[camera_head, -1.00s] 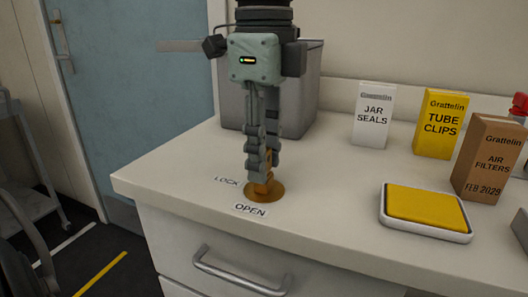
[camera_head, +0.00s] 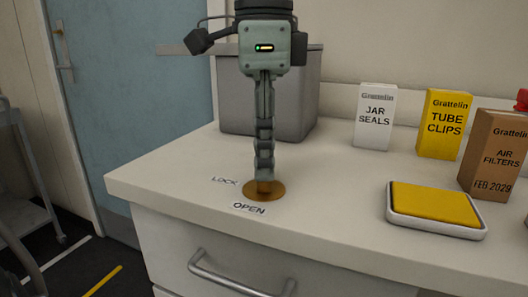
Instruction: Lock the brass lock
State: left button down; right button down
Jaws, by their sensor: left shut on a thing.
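The brass lock (camera_head: 277,192) is a round brass disc on the white counter top, with an upright brass part at its middle. A LOCK label (camera_head: 223,182) lies at its left and an OPEN label (camera_head: 249,209) lies in front of it. My left gripper (camera_head: 264,174) points straight down from above, shut on the upright brass part. Its fingers hide most of that part, so I cannot tell which label it points to. My right gripper is not in view.
A grey bin (camera_head: 238,100) stands close behind my left gripper. A white box (camera_head: 374,115), a yellow box (camera_head: 444,124), a brown box (camera_head: 493,155) and a yellow-topped pad (camera_head: 434,205) stand to the right. A drawer handle (camera_head: 236,278) juts out below the counter edge.

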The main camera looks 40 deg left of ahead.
pick_arm(q)
jog(key=c, duration=1.1)
grip_release()
jog(key=shift+f, duration=0.1)
jog(key=shift+o, duration=0.2)
notch_tip(320, 180, up, 12)
